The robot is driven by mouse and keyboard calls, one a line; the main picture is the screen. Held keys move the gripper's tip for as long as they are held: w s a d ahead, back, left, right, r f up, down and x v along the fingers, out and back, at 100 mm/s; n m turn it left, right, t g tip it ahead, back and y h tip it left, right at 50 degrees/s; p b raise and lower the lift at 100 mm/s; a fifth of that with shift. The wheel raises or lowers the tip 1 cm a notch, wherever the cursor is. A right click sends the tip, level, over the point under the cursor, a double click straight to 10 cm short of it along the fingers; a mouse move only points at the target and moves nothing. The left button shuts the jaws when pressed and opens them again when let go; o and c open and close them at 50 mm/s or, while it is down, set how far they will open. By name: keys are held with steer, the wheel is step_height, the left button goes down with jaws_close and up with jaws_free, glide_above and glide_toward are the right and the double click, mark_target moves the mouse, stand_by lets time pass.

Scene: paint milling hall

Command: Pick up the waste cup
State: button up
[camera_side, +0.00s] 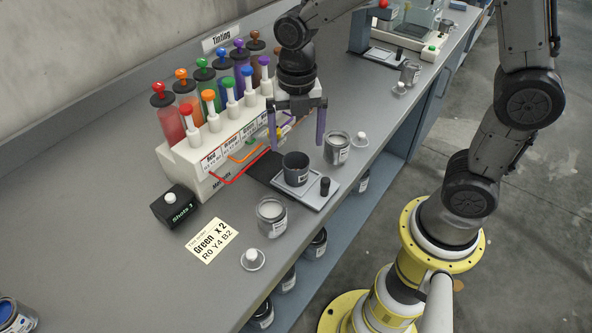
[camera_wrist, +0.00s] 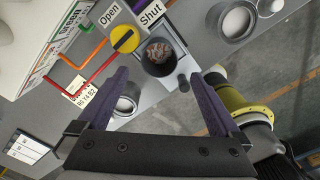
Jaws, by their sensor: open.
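The waste cup, which I take to be the dark grey cup (camera_side: 295,165), stands upright on a small light plate (camera_side: 312,190) at the front of the tinting stand. Whether the fingertips reach down to the rim level, I cannot tell.
A glass jar (camera_side: 272,220) stands in front left of the cup, another (camera_side: 337,150) to its right. The tinting rack (camera_side: 195,160) is behind left. A yellow Open/Shut dial (camera_wrist: 125,39) is near the cup.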

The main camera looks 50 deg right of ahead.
mark_target(296, 165)
step_height(296, 165, down, 9)
steer(key=shift+r, duration=0.15)
stand_by(0.4)
steer(key=shift+w, duration=0.1)
steer(key=c, duration=1.5)
steer(key=shift+r, duration=0.1)
